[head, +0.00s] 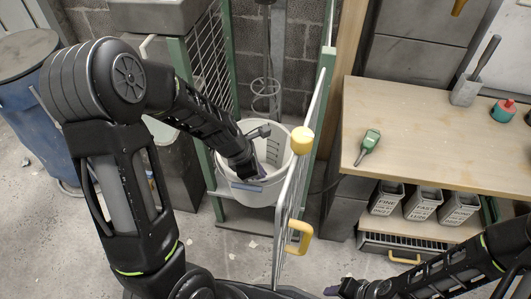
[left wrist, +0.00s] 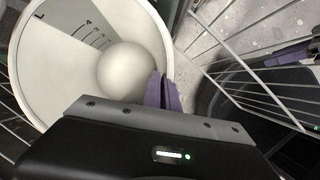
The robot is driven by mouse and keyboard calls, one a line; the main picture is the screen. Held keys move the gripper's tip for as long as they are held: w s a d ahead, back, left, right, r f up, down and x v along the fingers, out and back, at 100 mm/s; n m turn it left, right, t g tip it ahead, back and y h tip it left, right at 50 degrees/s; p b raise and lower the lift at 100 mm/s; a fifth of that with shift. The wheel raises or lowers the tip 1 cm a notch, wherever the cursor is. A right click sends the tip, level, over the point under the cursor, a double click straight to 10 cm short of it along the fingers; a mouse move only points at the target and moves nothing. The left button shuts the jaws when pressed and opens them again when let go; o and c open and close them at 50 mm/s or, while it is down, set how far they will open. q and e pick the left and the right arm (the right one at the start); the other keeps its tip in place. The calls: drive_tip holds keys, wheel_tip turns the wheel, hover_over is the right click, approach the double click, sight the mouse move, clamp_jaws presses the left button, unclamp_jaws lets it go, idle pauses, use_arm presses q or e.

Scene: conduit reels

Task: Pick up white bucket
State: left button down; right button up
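The white bucket (head: 276,138) stands upright on the low shelf of a green-framed rack. In the left wrist view I look into the bucket (left wrist: 70,65), with dark scale marks on its inner wall and a pale rounded shape at the bottom. My left gripper (head: 255,179) is at the bucket's near rim. Its purple fingers (left wrist: 163,92) sit close together with the rim between them, one inside and one outside, and look shut on the wall. My right gripper (head: 338,290) is low at the bottom edge, away from the bucket; its finger gap is not clear.
A wire gate with a yellow knob (head: 302,140) and yellow handle (head: 299,237) stands close right of the bucket. A wooden bench (head: 430,130) is to the right, with labelled bins (head: 422,204) below. A blue barrel (head: 40,120) is at left. A wire whisk (head: 265,88) hangs behind.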

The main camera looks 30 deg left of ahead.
use_arm(q)
drive_tip(key=shift+s+d, duration=0.15)
drive_tip(key=shift+s, duration=0.5)
drive_tip(key=shift+s+d, duration=0.15)
drive_tip(key=shift+s, duration=0.5)
